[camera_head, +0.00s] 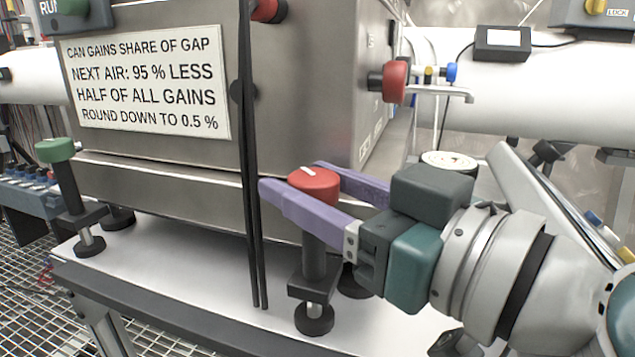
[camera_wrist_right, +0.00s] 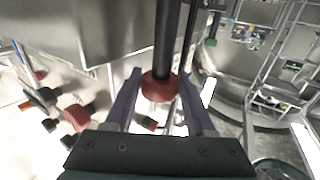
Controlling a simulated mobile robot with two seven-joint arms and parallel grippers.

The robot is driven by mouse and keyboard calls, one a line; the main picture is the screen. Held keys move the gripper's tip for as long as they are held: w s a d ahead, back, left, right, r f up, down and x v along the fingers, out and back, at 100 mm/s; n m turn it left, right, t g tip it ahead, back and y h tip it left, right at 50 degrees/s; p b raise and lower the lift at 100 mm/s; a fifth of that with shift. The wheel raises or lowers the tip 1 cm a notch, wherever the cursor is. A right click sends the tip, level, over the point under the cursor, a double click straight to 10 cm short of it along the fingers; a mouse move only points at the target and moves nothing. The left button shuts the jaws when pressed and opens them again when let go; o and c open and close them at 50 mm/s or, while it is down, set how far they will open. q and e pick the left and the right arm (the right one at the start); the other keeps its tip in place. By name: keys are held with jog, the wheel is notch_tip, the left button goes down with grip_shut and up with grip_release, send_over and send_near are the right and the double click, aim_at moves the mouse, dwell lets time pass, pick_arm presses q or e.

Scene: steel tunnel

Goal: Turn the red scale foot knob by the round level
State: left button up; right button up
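The red scale foot knob (camera_head: 315,184), with a white mark on top, sits on a dark threaded foot at the scale's front right corner. My right gripper (camera_head: 292,178) reaches in from the right, its purple fingers on either side of the knob. In the right wrist view, the knob (camera_wrist_right: 157,90) lies between the open fingers (camera_wrist_right: 160,75), with a gap visible on both sides. A white round disc, likely the round level (camera_head: 450,160), shows behind my right gripper, partly hidden by it. My left gripper is not in view.
A green foot knob (camera_head: 55,151) stands at the left corner. Two thin dark vertical rods (camera_head: 250,150) hang just left of the red knob, near the fingertips. A red side knob (camera_head: 395,81) and tap (camera_head: 440,92) project from the steel box (camera_head: 300,80) above.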

grip_shut()
jog(key=m+t+h+p, duration=0.1)
jog(key=m+h+p, duration=0.1)
jog(key=m+t+h+p, duration=0.1)
jog(key=p, duration=0.1)
jog(key=shift+r+t, duration=0.25)
jog(key=shift+t, duration=0.05)
jog(key=shift+f+m+t+h+p, duration=0.2)
jog(key=shift+m+h+p, duration=0.15)
jog(key=shift+h, duration=0.25)
jog(key=shift+f+m+t+h+p, duration=0.1)
jog(key=shift+m+t+h+p, duration=0.15)
jog(key=shift+h, duration=0.35)
jog(key=shift+o, duration=0.9)
grip_release()
jog(key=v, duration=1)
jog(key=shift+p, duration=0.45)
